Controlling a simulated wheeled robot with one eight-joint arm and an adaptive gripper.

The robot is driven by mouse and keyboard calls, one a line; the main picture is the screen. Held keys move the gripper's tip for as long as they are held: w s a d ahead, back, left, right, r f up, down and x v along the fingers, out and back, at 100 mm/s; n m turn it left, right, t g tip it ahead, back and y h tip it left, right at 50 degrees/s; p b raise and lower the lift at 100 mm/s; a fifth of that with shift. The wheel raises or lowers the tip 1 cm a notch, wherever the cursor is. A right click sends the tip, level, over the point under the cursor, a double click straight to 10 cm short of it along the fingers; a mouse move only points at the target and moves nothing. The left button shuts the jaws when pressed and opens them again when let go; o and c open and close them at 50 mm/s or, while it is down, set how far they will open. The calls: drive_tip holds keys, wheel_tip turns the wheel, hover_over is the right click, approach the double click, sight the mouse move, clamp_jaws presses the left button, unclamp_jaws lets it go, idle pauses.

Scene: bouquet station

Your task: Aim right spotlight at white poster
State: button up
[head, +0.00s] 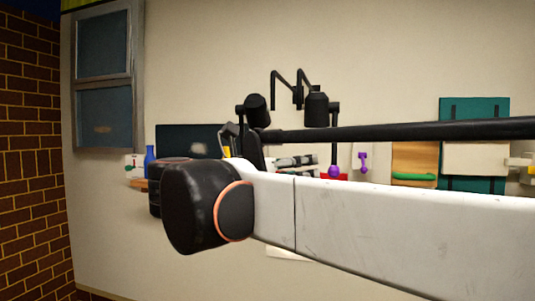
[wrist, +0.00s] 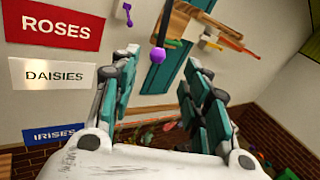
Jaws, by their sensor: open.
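The right spotlight (head: 317,110) is a black lamp head on a bracket at the back wall. A dark rod beside it ends low in a purple knob (head: 334,172). In the wrist view a purple knob (wrist: 157,56) on a dark rod shows just beyond the space between my fingers. My gripper (wrist: 159,68) is open, its teal-padded fingers apart with nothing clearly held; contact with the knob cannot be told. The white poster (wrist: 56,75) reads DAISIES and hangs at the left in the wrist view. My arm hides most of the gripper in the head view.
A red ROSES poster (wrist: 54,28) hangs above the white one, and a blue IRISES poster (wrist: 58,133) below it. A second black spotlight (head: 257,109) is left of the right one. A teal panel (head: 474,110) and a wooden board (head: 414,158) are at the right.

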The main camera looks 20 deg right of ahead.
sight(334, 165)
drive_tip(key=p+x, duration=0.2)
drive_tip(key=x, duration=1.1)
drive_tip(key=shift+w+d+f+p, duration=0.1)
drive_tip(key=shift+w+d+p, duration=0.05)
drive_tip(key=shift+d+p, duration=0.25)
drive_tip(key=shift+c, duration=0.4)
clamp_jaws()
